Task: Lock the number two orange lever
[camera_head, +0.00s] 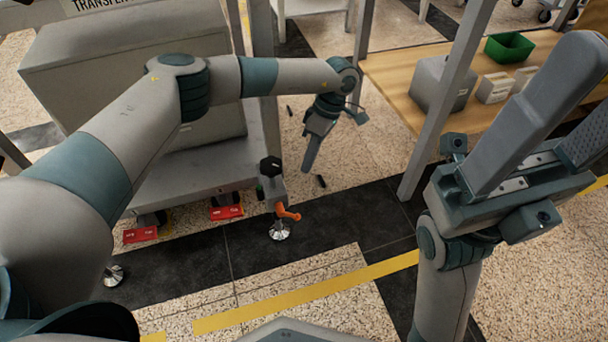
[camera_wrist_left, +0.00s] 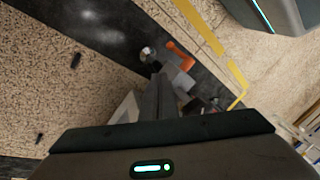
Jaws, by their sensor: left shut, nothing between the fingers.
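An orange lever (camera_head: 289,212) sits on a grey bracket at the near corner of the grey cart, above a round metal foot (camera_head: 280,231). No number can be read on it. In the left wrist view the orange lever (camera_wrist_left: 181,55) shows just beyond the fingers, beside the metal foot (camera_wrist_left: 147,54). My left gripper (camera_head: 308,168) is shut and empty, pointing down, to the right of and beyond the lever in the head view, apart from it. Its shut fingers also show in the left wrist view (camera_wrist_left: 160,85). My right gripper (camera_head: 563,95) is raised close to the camera with its fingers apart.
Two red pedals (camera_head: 140,235) (camera_head: 227,212) sit under the cart's edge (camera_head: 185,185). A black knob (camera_head: 270,166) stands above the lever. A grey post (camera_head: 440,100) and a wooden bench (camera_head: 395,75) with a green bin (camera_head: 509,47) are at right. Small dark pieces (camera_head: 321,181) lie on the floor.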

